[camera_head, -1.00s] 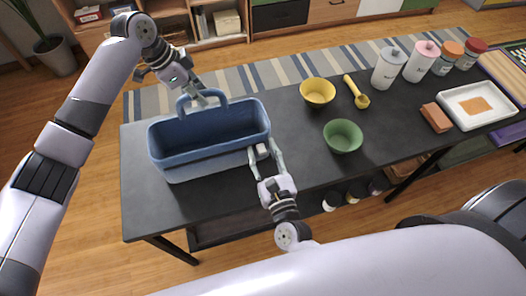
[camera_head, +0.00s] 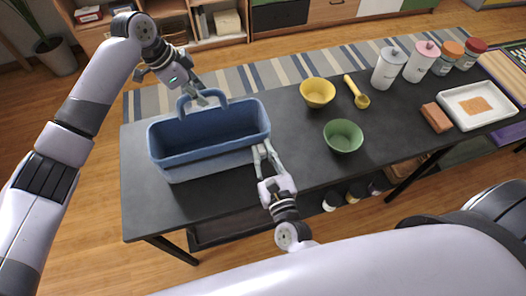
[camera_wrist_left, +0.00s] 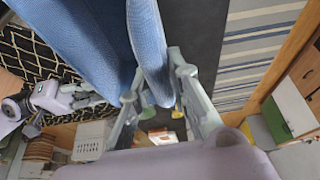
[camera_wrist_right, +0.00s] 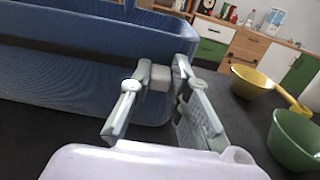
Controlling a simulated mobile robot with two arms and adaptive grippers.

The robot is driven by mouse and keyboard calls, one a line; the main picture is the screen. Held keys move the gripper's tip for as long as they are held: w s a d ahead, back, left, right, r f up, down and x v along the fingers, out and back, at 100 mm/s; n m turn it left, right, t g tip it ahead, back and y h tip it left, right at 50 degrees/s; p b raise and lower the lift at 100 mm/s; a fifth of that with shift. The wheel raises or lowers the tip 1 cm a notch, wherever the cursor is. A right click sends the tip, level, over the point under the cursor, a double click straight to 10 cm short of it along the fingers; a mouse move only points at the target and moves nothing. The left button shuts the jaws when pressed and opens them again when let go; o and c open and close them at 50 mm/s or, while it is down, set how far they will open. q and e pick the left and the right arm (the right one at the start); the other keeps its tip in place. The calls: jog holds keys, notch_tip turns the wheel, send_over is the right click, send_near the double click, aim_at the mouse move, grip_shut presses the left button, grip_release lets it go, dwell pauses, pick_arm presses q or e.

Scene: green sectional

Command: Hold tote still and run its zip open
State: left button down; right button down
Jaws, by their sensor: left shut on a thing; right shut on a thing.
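The blue tote (camera_head: 205,160) stands upright on the dark table, its top showing an open, dark interior and a handle loop (camera_head: 186,104) at its far side. My left gripper (camera_head: 203,97) is at that far side, shut on the tote's handle or upper edge; the left wrist view shows blue fabric (camera_wrist_left: 148,45) between the fingers. My right gripper (camera_head: 264,150) is at the tote's near right corner, shut on a small grey zip pull (camera_wrist_right: 160,77), seen between the fingertips in the right wrist view. The fingers mostly hide the pull in the head view.
A green bowl (camera_head: 343,137) and a yellow bowl (camera_head: 317,92) stand right of the tote. A yellow scoop (camera_head: 357,92), lidded jars (camera_head: 389,68), a brown block (camera_head: 435,117) and a white tray (camera_head: 468,122) lie further right. The table (camera_head: 160,214) is clear in front of the tote.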

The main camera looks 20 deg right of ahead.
aim_at(245, 148)
jog(key=shift+a, duration=0.1)
jog(key=a, duration=0.4)
jog(key=c, duration=1.5)
grip_release()
jog(key=s, duration=1.2)
jog(key=shift+d, duration=0.1)
